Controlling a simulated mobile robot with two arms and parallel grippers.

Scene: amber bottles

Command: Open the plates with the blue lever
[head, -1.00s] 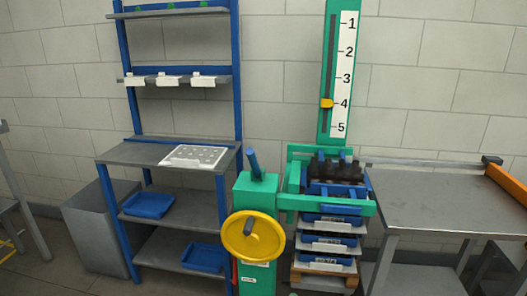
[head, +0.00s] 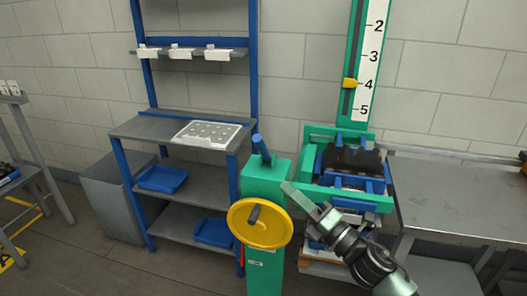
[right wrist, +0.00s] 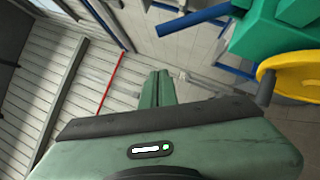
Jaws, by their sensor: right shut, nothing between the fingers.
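The blue lever (head: 261,150) sticks up, tilted to the left, from the top of the green post (head: 266,180). It also shows in the right wrist view (right wrist: 193,20), at the upper middle. The plates seem to be the blue parts (head: 362,183) in the green frame (head: 325,197), around dark bottles (head: 352,158); whether they are open is unclear. My right gripper (head: 287,187) is shut and empty, in front of the post's right edge and below the lever. Its closed fingers (right wrist: 155,90) show apart from the lever in the wrist view. My left gripper is out of view.
A yellow handwheel (head: 262,236) with a dark knob is on the post's front, left of my right gripper. A numbered scale (head: 364,60) has its yellow pointer near 4. A grey table (head: 460,200) stands right, a blue-framed shelf (head: 165,128) left.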

